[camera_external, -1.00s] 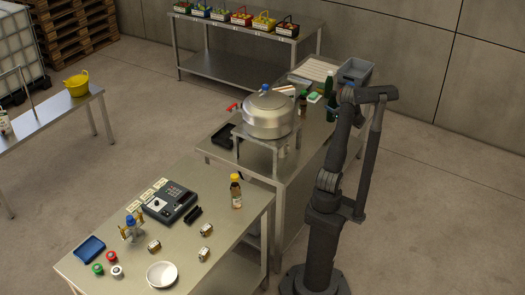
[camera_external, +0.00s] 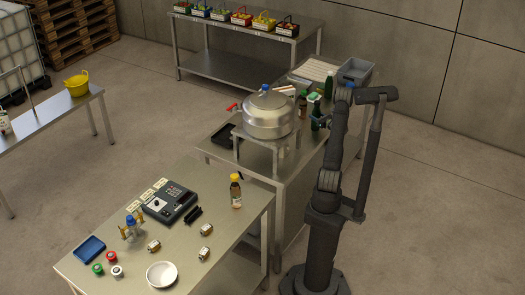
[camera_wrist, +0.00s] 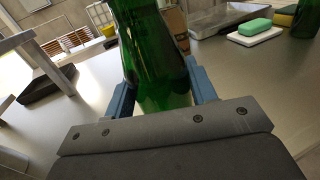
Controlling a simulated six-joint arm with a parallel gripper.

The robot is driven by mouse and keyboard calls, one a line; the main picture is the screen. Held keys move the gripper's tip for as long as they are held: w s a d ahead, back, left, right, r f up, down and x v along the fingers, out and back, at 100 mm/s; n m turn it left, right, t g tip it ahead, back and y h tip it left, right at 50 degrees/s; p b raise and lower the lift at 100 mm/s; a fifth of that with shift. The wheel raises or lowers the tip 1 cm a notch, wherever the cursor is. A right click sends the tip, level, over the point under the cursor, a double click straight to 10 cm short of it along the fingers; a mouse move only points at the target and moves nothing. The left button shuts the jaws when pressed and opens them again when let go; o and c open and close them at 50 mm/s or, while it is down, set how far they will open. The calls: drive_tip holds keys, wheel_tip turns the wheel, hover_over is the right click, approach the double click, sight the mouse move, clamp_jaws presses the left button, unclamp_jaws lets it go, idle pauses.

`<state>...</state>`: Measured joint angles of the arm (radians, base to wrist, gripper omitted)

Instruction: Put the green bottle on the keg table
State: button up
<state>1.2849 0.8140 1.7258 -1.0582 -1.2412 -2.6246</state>
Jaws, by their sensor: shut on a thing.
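The green bottle (camera_wrist: 155,60) stands between the blue fingers of my gripper (camera_wrist: 160,88) in the wrist view; the fingers are shut on it. Its top is outside that view. In the external view the bottle (camera_external: 316,110) is upright beside the silver keg (camera_external: 269,117), to its right, over the long metal table (camera_external: 222,152). My gripper (camera_external: 321,122) is partly hidden by my arm there. I cannot tell whether the bottle's base touches the table. A second green bottle (camera_external: 329,84) stands farther back.
The keg sits on a raised metal stand (camera_external: 238,134); its leg (camera_wrist: 22,48) shows in the wrist view. A black tray (camera_wrist: 48,86) lies by it. A green sponge (camera_wrist: 255,26) on a white block, a brown bottle (camera_external: 303,100) and a grey bin (camera_external: 355,71) are farther back.

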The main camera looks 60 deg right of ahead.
drive_tip(key=o, duration=1.2)
drive_tip(key=shift+o, duration=0.2)
drive_tip(key=shift+s, duration=0.2)
drive_tip(key=v, duration=1.1)
drive_tip(key=shift+s, duration=0.25)
drive_tip(key=shift+a+r, duration=0.1)
drive_tip(key=shift+a, duration=0.05)
